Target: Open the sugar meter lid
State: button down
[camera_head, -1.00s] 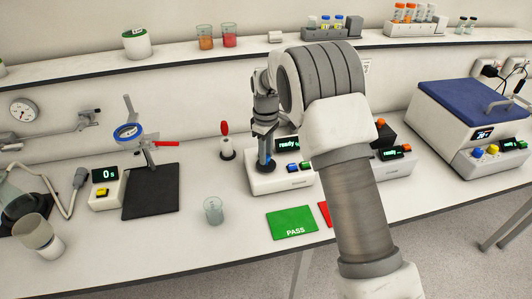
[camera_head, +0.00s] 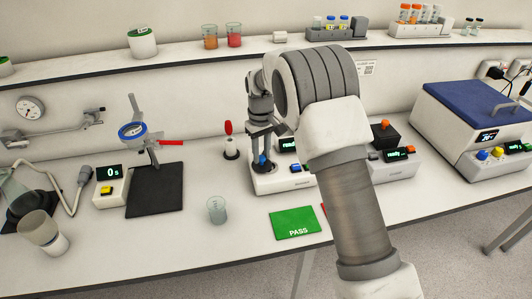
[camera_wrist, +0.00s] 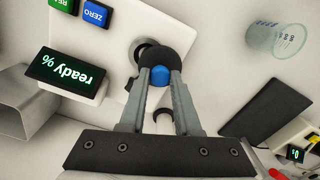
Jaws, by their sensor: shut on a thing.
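The sugar meter (camera_head: 285,184) is a white box on the bench with a green "ready" display and small buttons. In the wrist view, the meter (camera_wrist: 116,75) fills the upper left, its display reading "ready %". Its round black lid (camera_wrist: 176,52) carries a blue knob (camera_wrist: 160,76). The lid sits off-centre from a grey ring beside it; its exact tilt is unclear. My gripper (camera_head: 262,157) is shut on the knob, one finger on each side. In the wrist view, the gripper (camera_wrist: 159,78) partly hides the lid.
A clear beaker (camera_head: 217,210) and a green PASS mat (camera_head: 294,222) lie in front. A red-handled tool (camera_head: 230,140) stands left of the meter. Another device (camera_head: 392,165) is to the right, partly behind my arm. A shelf (camera_head: 190,60) runs above.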

jog(key=a+m, duration=0.1)
jog(key=m, duration=0.2)
jog(key=shift+w+a+r+m, duration=0.1)
jog(key=shift+w+a+m, duration=0.25)
jog(key=shift+a+m, duration=0.05)
jog(key=m, duration=0.1)
jog(key=a+m+p, duration=0.1)
jog(key=shift+w+m, duration=0.4)
jog(key=m, duration=0.1)
jog(key=w+a+m, duration=0.1)
jog(key=m, duration=0.1)
jog(key=shift+w+p, duration=0.1)
jog(key=shift+p, duration=0.25)
jog(key=shift+w+a+m+p, duration=0.15)
jog(key=shift+w+m, duration=0.2)
jog(key=shift+m, duration=0.5)
jog(key=shift+w+a+m+p, duration=0.15)
jog(key=shift+w+m, duration=0.15)
jog(key=shift+m, duration=0.55)
jog(key=c, duration=0.6)
grip_release()
notch_tip(320, 180, up, 17)
jog(key=shift+r, duration=0.2)
